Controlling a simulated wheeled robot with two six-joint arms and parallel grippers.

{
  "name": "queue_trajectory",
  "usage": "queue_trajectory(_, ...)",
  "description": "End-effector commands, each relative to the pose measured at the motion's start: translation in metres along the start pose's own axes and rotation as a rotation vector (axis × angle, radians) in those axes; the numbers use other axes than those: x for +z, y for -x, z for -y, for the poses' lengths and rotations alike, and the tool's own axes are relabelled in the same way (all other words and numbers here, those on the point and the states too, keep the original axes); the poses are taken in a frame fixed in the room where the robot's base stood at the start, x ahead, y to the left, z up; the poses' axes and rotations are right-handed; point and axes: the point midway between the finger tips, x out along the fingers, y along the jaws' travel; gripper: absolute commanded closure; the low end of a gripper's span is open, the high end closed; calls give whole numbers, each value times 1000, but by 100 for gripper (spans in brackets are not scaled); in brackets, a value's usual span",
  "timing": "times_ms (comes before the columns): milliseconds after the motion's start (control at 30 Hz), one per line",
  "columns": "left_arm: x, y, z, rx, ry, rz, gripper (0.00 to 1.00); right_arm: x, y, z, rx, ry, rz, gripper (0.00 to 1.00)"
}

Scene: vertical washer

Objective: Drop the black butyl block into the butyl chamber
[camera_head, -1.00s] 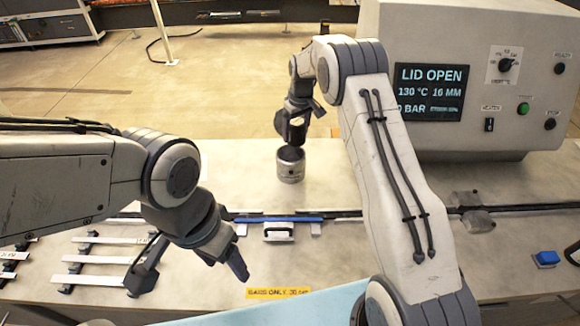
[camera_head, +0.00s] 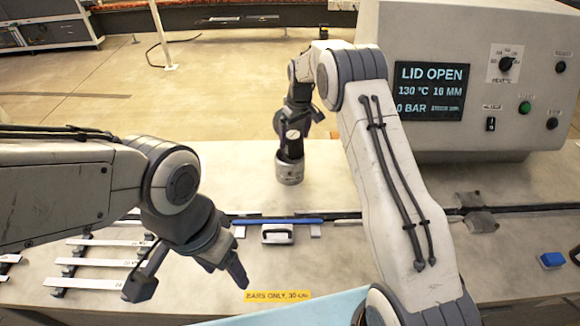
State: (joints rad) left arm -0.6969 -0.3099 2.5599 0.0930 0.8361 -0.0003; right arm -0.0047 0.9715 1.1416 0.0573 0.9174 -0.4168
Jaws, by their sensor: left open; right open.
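A short silver cylinder (camera_head: 289,175) with a label on its side stands on the bench, mid-picture. My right gripper (camera_head: 290,152) reaches down to its dark top; the fingertips overlap the rim, and I cannot tell whether they are inside it. My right gripper is open. I cannot make out a separate black butyl block; anything in the cylinder is hidden. I also cannot tell which thing is the butyl chamber. My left gripper (camera_head: 190,284) is open and empty, over the front left of the bench.
A machine with a screen reading LID OPEN (camera_head: 430,90) stands at the back right. A blue bar (camera_head: 292,221) lies in the rail, with a white-handled piece (camera_head: 279,234) in front. White strips (camera_head: 100,264) lie at left.

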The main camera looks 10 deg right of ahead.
Motion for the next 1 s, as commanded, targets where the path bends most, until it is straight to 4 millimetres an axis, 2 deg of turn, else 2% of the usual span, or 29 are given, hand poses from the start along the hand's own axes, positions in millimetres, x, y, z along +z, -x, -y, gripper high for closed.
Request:
queue_trajectory(100, 1, -12, 1, 0, 2, 0, 34, -1, 20, -1, 3, 0, -6, 0)
queue_trajectory(300, 1, -24, 2, 0, 3, 0, 34, -1, 61, 0, 2, -1, -6, 0)
queue_trajectory(500, 2, -29, 2, 0, 3, 0, 34, -1, 88, 0, 1, 0, -4, 0)
queue_trajectory(633, 2, -29, 2, 0, 3, 0, 34, 0, 93, 0, 0, 0, -1, 0)
queue_trajectory(1000, 2, -29, 2, 0, 3, 0, 34, 0, 94, 1, 0, 1, -1, 0)
